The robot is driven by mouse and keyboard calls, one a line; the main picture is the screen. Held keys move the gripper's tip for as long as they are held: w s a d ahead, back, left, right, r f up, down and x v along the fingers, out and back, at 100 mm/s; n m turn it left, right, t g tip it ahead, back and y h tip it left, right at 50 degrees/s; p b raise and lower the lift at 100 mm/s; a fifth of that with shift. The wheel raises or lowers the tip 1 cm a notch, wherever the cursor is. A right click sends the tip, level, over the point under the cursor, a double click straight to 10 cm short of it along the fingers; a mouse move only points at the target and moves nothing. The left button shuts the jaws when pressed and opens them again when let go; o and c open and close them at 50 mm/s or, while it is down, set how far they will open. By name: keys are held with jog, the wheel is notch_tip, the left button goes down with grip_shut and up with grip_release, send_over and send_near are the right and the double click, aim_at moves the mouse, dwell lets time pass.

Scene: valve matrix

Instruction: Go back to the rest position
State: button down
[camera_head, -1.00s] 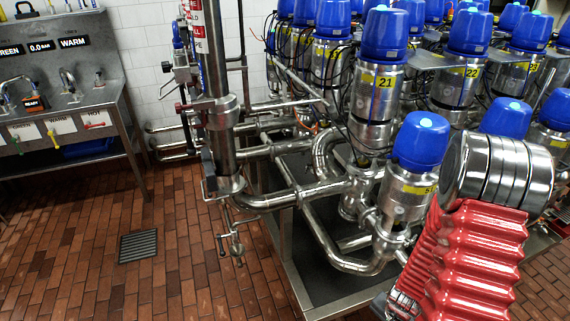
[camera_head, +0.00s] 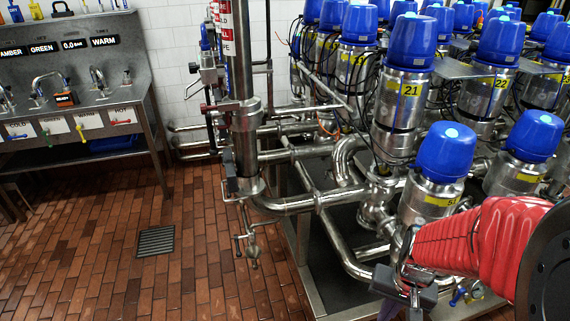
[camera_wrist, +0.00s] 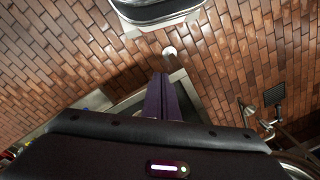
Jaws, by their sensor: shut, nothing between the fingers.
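My gripper shows at the end of my red-sleeved arm at the lower right of the head view, partly cut off by the bottom edge. In the wrist view its two dark purple fingers (camera_wrist: 160,80) lie together, with nothing between them. They point over the floor and a metal frame edge. In the head view my arm reaches in from the right edge, in front of the valve matrix. A blue-capped valve (camera_head: 445,155) stands just behind and above my wrist. I cannot tell the exact gap between them.
Several blue-capped steel valves, one labelled 21 (camera_head: 403,85), fill the right. A vertical steel pipe (camera_head: 244,120) and low pipework stand left of them. A sink bench (camera_head: 75,100) is at the far left. Brick floor with a drain grate (camera_head: 156,241) lies open between.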

jog(key=s+a+r+n+t, duration=0.2)
jog(key=a+r, duration=0.2)
jog(key=r, duration=0.6)
jog(key=s+a+r+n+t, duration=0.2)
jog(key=a+r+t, duration=0.1)
jog(key=r, duration=0.8)
jog(key=shift+a+n+h, duration=0.3)
jog(key=shift+a+n, duration=0.1)
jog(key=shift+a, duration=0.1)
